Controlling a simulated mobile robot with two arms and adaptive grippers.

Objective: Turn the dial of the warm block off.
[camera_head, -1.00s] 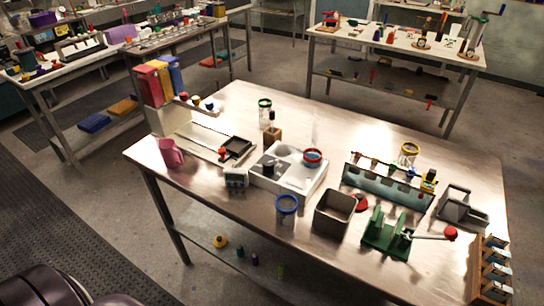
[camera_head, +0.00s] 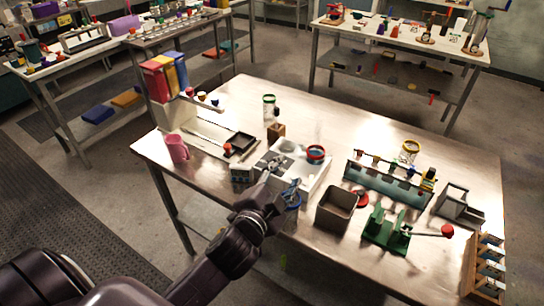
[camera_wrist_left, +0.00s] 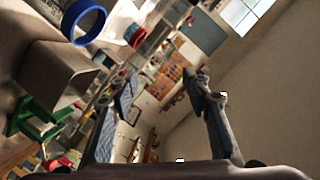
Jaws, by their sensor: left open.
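A white block unit (camera_head: 312,184) stands near the front middle of the steel table. It has a grey plate (camera_head: 281,161) on top and a red-rimmed jar (camera_head: 316,153) on it. I take it for the warm block; no dial can be made out. My left gripper (camera_head: 281,184) is open and appears empty, over the unit's front edge in the head view and partly covering it. Its spread fingers (camera_wrist_left: 158,84) also show in the left wrist view. My right gripper is not in view.
A blue-rimmed jar (camera_head: 293,201) is partly hidden by my left gripper. A small grey box (camera_head: 242,173) is left of it. A brown-grey bin (camera_head: 334,211) and green stand (camera_head: 384,232) are to the right. A pink mug (camera_head: 177,148) stands at the left edge.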

